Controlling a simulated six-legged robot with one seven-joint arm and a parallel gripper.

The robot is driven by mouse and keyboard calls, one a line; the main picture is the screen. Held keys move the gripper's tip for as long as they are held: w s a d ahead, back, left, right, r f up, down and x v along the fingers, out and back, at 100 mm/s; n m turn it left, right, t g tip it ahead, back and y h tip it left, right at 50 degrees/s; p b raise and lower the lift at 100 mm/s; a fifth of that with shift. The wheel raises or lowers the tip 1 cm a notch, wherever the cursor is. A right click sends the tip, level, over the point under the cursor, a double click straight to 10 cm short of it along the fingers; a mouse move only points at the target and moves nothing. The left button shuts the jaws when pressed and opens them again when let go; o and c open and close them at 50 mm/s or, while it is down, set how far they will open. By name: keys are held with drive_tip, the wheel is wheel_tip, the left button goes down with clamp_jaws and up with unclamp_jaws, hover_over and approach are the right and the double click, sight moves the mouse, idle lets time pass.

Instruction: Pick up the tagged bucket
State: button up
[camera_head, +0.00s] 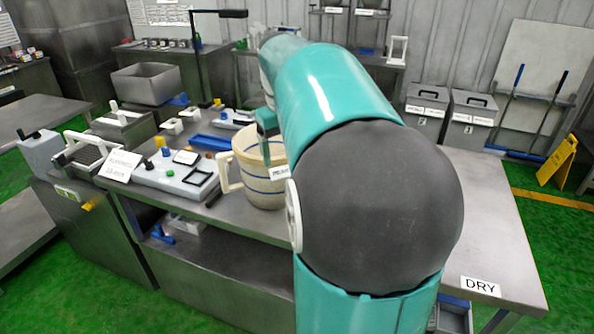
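A cream bucket (258,186) with blue bands and a side handle on its left stands upright on the metal bench. A small white tag (280,173) shows on its right side, partly hidden by my arm. My teal arm covers the right part of the bucket. My gripper (267,128) points down at the bucket's rim, overlapping its back edge in the picture. I cannot tell whether its fingers touch the rim or are open or shut.
A grey tray with colored knobs (175,178) and a white sign (118,166) stand left of the bucket. A tall black post (198,60) rises behind. Bare bench with a DRY label (480,286) lies at right. Grey bins (468,120) stand at the back right.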

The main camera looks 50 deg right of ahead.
drive_tip(key=s+d+f+m+y, duration=0.1)
drive_tip(key=s+d, duration=0.3)
drive_tip(key=d, duration=0.9)
drive_tip(key=shift+g, duration=0.3)
wheel_tip(320, 180, down, 14)
drive_tip(key=shift+w+a+r, duration=0.1)
drive_tip(key=shift+a, duration=0.05)
drive_tip(key=shift+w+r, duration=0.1)
drive_tip(key=c, duration=1.7)
